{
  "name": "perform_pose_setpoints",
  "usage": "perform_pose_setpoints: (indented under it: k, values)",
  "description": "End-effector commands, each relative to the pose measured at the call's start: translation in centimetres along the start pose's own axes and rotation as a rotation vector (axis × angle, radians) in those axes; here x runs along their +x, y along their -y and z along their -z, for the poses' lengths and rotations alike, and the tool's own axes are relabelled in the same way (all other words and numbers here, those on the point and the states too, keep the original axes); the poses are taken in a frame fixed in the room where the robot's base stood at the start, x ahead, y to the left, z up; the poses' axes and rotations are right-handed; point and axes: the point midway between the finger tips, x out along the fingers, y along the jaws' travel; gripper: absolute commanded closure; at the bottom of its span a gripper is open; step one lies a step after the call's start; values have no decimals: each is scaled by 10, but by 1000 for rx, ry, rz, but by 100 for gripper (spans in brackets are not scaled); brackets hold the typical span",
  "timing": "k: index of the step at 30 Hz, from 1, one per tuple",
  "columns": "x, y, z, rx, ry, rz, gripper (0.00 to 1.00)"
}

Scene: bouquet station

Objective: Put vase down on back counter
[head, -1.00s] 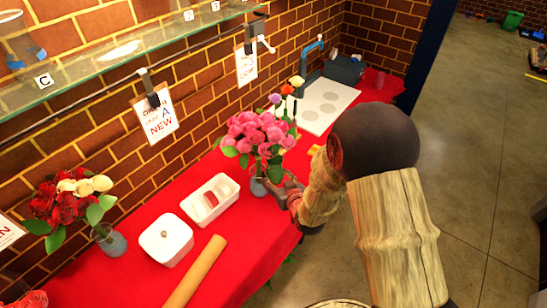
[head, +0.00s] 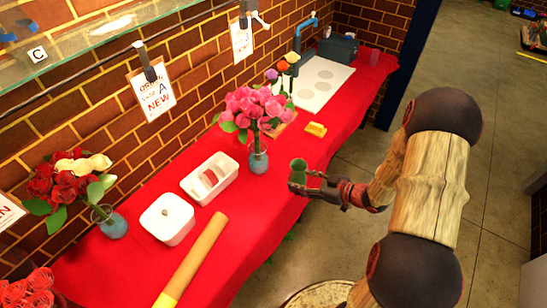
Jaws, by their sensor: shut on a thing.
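A blue-grey glass vase (head: 258,162) stands upright on the red-covered back counter (head: 245,215), holding a bouquet of pink flowers (head: 252,107). My gripper (head: 299,178) is to the right of this vase and apart from it, near the counter's front edge. It is shut on a small dark green thing (head: 298,171); I cannot tell what it is.
A white lidded box (head: 167,219), a white tray (head: 209,178) and a tan roll (head: 195,255) lie on the counter.

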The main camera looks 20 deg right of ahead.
Motion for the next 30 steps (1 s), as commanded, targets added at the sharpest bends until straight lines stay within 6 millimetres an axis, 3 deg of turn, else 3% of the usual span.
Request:
perform_pose_setpoints:
  k: [11,15,19,30]
  values:
    - [87,24,-5,-5,-2,7,93]
    - [113,29,-21,-1,-1,5,93]
    - [131,32,-30,-1,-1,3,93]
    - [154,36,-45,0,-1,2,93]
